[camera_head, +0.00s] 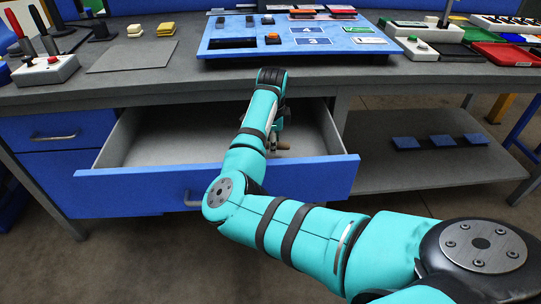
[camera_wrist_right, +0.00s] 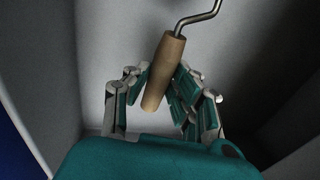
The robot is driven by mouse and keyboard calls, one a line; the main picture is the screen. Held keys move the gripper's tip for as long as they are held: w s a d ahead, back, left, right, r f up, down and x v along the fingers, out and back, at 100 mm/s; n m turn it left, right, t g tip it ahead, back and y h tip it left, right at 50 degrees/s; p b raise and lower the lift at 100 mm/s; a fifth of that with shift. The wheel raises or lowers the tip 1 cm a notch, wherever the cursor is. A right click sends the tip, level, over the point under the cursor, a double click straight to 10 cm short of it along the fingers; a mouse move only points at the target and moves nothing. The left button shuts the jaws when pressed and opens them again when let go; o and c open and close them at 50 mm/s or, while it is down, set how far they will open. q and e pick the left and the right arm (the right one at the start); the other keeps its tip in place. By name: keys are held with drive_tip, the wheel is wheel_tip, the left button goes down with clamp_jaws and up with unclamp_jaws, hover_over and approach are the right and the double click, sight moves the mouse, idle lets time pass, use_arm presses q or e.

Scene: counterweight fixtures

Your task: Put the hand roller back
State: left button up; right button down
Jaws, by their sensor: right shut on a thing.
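The hand roller (camera_wrist_right: 163,75) has a light wooden handle and a bent metal rod that runs up out of the top of the right wrist view. My right gripper (camera_wrist_right: 160,88) is shut on the wooden handle, with fingers on both sides of it. In the head view, my right arm reaches into the open drawer (camera_head: 130,147), and a small brown piece of the roller (camera_head: 279,148) shows beside the wrist. The roller's head is hidden, and I cannot tell whether the roller touches the drawer floor. My left gripper is out of view.
The blue drawer front (camera_head: 150,187) stands pulled out below the workbench. A blue board (camera_head: 300,38) with marked areas lies on the bench above. A grey mat (camera_head: 132,56), a box with red knobs (camera_head: 45,70) and coloured trays (camera_head: 505,55) stand around it. The drawer's left side looks empty.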

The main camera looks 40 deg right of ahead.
wheel_tip(320, 180, down, 4)
drive_tip(key=shift+f+b, duration=0.1)
drive_tip(key=shift+b, duration=0.25)
drive_tip(key=c, duration=1.1)
unclamp_jaws()
drive_tip(key=shift+c, duration=0.2)
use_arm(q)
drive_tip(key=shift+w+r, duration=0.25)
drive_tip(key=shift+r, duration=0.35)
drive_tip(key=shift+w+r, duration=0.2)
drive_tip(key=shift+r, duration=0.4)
use_arm(e)
drive_tip(key=shift+r, duration=0.45)
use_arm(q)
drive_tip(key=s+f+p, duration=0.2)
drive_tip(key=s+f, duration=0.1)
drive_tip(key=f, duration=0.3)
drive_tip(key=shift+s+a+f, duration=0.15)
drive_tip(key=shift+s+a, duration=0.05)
use_arm(e)
wheel_tip(320, 180, up, 11)
drive_tip(key=s+a, duration=0.1)
drive_tip(key=shift+s, duration=0.25)
drive_tip(key=shift+r, duration=0.1)
